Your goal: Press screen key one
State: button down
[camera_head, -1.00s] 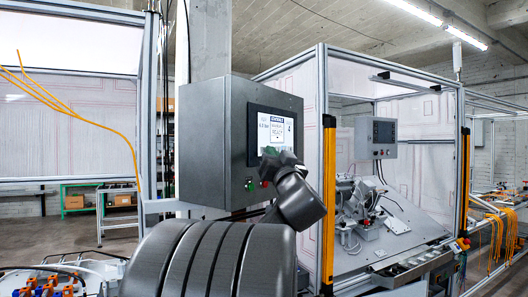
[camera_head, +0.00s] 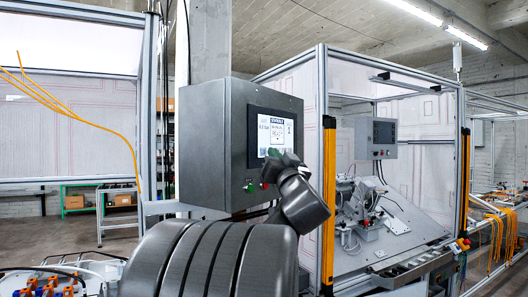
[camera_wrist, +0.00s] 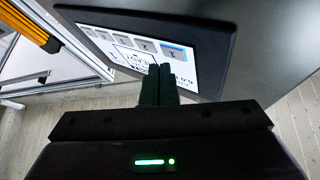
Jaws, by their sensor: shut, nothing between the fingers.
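The touch screen (camera_head: 270,132) is lit on the front of a grey control box (camera_head: 203,145). In the wrist view, the screen (camera_wrist: 135,60) appears turned, with a row of numbered keys along its upper edge. Key one (camera_wrist: 174,54) is at the right end of that row, with a blue patch around it. My gripper (camera_wrist: 160,70) is shut and empty, its dark fingertips in front of the screen's middle text area, below and left of key one in the picture. Whether the fingertips touch the screen I cannot tell.
A yellow-black post (camera_head: 328,205) stands just right of my wrist. Behind it is a framed cell with a tilted worktable (camera_head: 395,240) and a second small panel (camera_head: 376,137).

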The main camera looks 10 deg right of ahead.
jog(key=shift+d, duration=0.1)
jog(key=s+d+p, duration=0.1)
jog(key=s+d, duration=0.2)
jog(key=shift+s+d+p, duration=0.25)
jog(key=shift+d+p, duration=0.05)
dwell(0.4)
dwell(0.5)
jog(key=s+d, duration=0.2)
jog(key=d, duration=0.1)
jog(key=shift+s, duration=0.3)
jog(key=shift+d, duration=0.1)
dwell(0.4)
